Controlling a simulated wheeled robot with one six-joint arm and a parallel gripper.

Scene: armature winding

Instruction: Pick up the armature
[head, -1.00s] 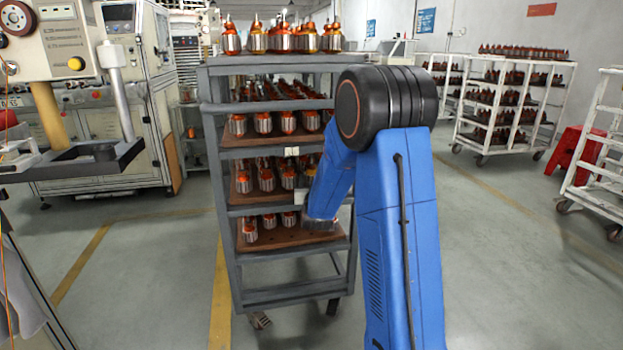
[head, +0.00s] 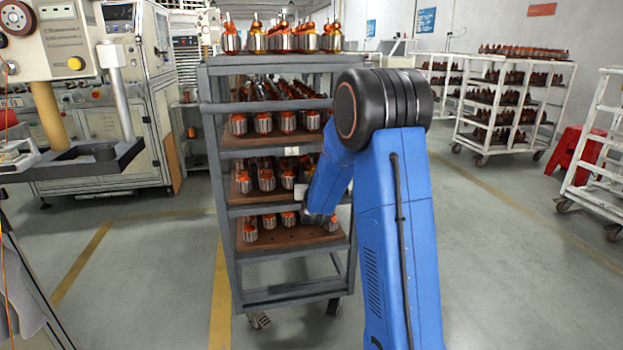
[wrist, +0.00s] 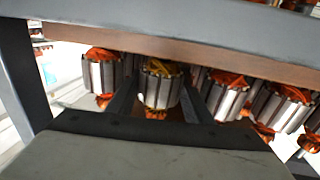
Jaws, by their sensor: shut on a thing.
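In the wrist view an armature (wrist: 157,92) with a silver slotted core and yellow winding sits between the two dark fingers of my gripper (wrist: 158,98). The fingers are shut on it, one on each side. Other armatures with orange windings stand close on both sides, one to the left (wrist: 100,75) and several to the right (wrist: 228,95). In the head view my blue arm reaches to the right side of the grey rack (head: 222,190). The arm hides the held armature there.
A brown shelf edge (wrist: 150,45) runs close above the armatures in the wrist view. The rack carries several shelves of armatures. A machine (head: 130,95) stands left; a white rack (head: 510,100) and a red stool (head: 575,150) stand right. Open floor lies between.

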